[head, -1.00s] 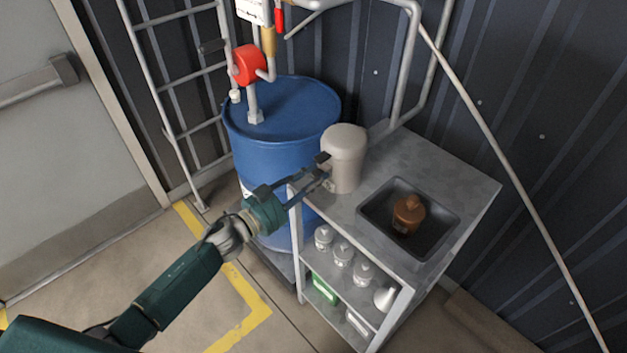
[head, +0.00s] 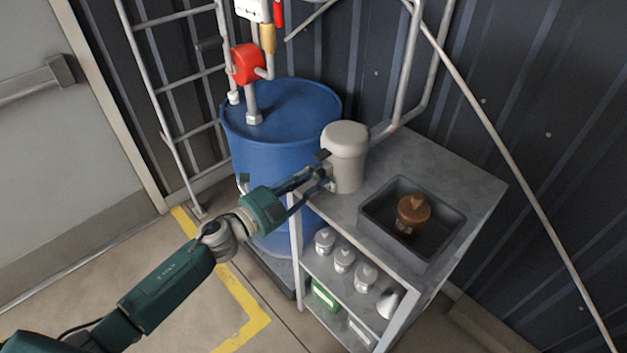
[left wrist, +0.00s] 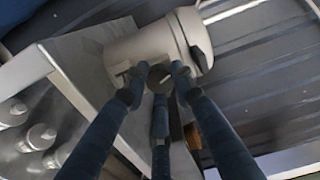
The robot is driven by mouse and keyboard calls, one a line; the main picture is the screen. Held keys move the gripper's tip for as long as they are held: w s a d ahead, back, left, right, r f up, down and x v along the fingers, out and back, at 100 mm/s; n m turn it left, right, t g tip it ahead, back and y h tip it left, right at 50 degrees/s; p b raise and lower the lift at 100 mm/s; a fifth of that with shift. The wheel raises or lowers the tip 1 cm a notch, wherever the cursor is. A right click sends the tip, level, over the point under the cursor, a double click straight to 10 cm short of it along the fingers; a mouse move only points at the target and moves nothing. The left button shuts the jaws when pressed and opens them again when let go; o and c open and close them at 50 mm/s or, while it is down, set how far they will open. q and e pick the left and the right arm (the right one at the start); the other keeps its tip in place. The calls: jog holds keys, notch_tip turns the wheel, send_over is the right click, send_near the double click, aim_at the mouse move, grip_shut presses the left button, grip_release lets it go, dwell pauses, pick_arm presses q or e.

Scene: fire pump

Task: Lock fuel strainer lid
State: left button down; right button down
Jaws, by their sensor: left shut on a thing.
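A beige canister (head: 345,165) with a rounded lid (head: 345,136) stands upright at the left end of the grey bench. It is probably the fuel strainer. The lid sits on top of it. In the left wrist view the canister (left wrist: 141,48) appears tilted, with its lid (left wrist: 193,40) to the right. My left gripper (head: 325,171) is at the near left side of the canister. The left wrist view shows its fingers (left wrist: 158,80) closed around a small dark round knob (left wrist: 161,77) on the canister's side, partly hidden by the fingers. My right gripper is out of view.
A sink (head: 372,222) in the grey bench (head: 440,163) holds a brown pot-like object (head: 412,210). Several small white containers (head: 343,259) stand on the shelf below. A blue drum (head: 262,150) stands behind and left. A slanted pole (head: 500,150) crosses the right side.

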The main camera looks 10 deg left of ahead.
pick_arm(q)
jog(key=shift+a+f+m+b, duration=0.1)
jog(key=shift+m+b, duration=0.25)
jog(key=shift+m, duration=0.5)
jog(key=shift+a+f+m+b, duration=0.1)
jog(key=shift+m+b, duration=0.2)
jog(key=shift+m, duration=0.55)
jog(key=shift+r, duration=0.1)
jog(key=c, duration=1.4)
grip_release()
jog(key=v, duration=1.2)
